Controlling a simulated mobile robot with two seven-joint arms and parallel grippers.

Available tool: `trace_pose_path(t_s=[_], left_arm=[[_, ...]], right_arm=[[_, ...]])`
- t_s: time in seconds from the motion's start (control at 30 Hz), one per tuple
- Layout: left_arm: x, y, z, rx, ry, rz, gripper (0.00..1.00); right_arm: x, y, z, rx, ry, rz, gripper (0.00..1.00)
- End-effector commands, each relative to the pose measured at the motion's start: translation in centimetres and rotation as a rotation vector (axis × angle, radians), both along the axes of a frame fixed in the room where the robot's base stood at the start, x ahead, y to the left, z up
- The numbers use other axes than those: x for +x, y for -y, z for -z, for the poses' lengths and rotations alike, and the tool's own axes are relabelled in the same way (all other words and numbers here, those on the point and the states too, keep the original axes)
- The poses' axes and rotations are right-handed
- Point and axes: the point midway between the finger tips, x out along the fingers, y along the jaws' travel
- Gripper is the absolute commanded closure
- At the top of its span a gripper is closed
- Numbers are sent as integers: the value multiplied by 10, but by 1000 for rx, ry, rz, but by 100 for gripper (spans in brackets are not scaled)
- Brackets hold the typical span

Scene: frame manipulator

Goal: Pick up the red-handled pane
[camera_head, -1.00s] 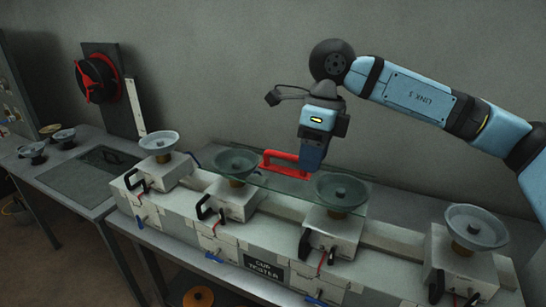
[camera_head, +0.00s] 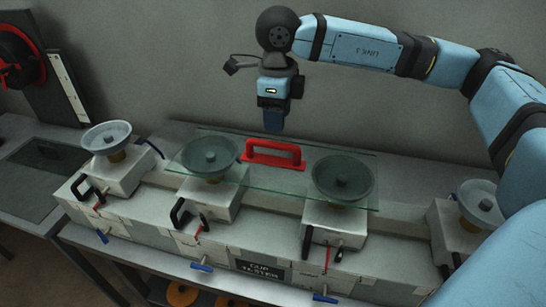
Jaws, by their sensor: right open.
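The pane is a clear, greenish glass sheet (camera_head: 278,191) with a red handle (camera_head: 273,153) on its back part. My right gripper (camera_head: 273,130) points down, just above the middle of the red handle in the picture. A small gap shows between them, but the depth between them is hard to judge. The gripper is open and holds nothing; its fingers are seen edge-on. My left gripper is not in view.
The cup tester (camera_head: 134,232) carries several grey cups on white blocks with black handles and blue levers. The wall is close behind. A dark panel with a red wheel (camera_head: 15,62) stands at the left. Orange discs (camera_head: 182,294) lie on the shelf below.

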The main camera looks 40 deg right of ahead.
Motion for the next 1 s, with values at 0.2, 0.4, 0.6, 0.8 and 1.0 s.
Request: trace_pose_path(t_s=[0.2,0.4,0.6,0.8,1.0], left_arm=[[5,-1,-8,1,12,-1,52],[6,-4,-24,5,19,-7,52],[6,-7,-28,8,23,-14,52],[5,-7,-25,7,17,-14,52],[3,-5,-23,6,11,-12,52]], right_arm=[[0,-1,17,1,-1,-1,51],[0,-7,40,0,-3,-2,51],[1,-7,65,1,0,0,51],[1,-7,68,1,1,-1,51],[1,-7,68,1,1,0,86]])
